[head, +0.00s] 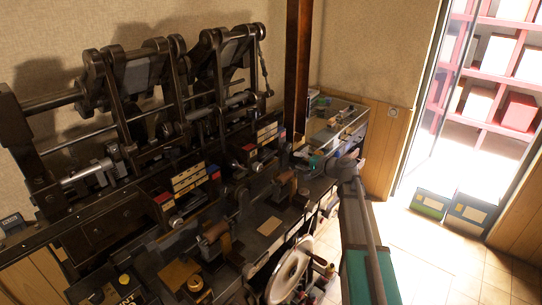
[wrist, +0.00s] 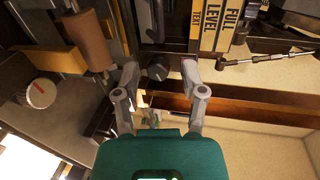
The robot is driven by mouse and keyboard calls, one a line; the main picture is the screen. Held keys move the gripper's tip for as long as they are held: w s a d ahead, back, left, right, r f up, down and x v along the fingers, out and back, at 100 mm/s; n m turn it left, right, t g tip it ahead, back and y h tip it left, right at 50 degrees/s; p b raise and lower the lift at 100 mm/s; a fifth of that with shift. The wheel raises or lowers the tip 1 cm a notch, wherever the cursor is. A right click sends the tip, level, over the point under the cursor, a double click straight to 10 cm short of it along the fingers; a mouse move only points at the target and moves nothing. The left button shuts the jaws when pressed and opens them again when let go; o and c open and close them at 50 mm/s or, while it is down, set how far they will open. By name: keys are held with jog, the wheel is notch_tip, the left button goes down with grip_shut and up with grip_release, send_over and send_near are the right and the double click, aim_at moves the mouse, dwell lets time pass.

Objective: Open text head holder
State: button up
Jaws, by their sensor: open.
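In the wrist view, a yellow label that seems to read TEXT (wrist: 197,25) is upside down at the top, beside yellow labels reading LEVEL (wrist: 211,24) and FULL (wrist: 231,18). A dark round knob (wrist: 157,72) shows below and left of them. My gripper (wrist: 159,70) is open and empty, with one finger on either side of the knob in the picture. I cannot tell how far the knob is from the fingertips. In the head view, my gripper (head: 304,158) is at the right part of the machine. I cannot tell which part there is the text head holder.
A brown wooden handle (wrist: 93,40) and a white round dial (wrist: 40,93) lie left in the wrist view. In the head view, levers and a large wheel (head: 290,272) crowd the machine.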

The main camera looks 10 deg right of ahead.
aim_at(271, 155)
jog(key=shift+w+a, duration=0.1)
jog(key=shift+w, duration=0.05)
jog(key=b+x, duration=0.3)
jog(key=x, duration=1)
jog(key=shift+w+a, duration=0.15)
jog(key=shift+a, duration=0.05)
grip_shut()
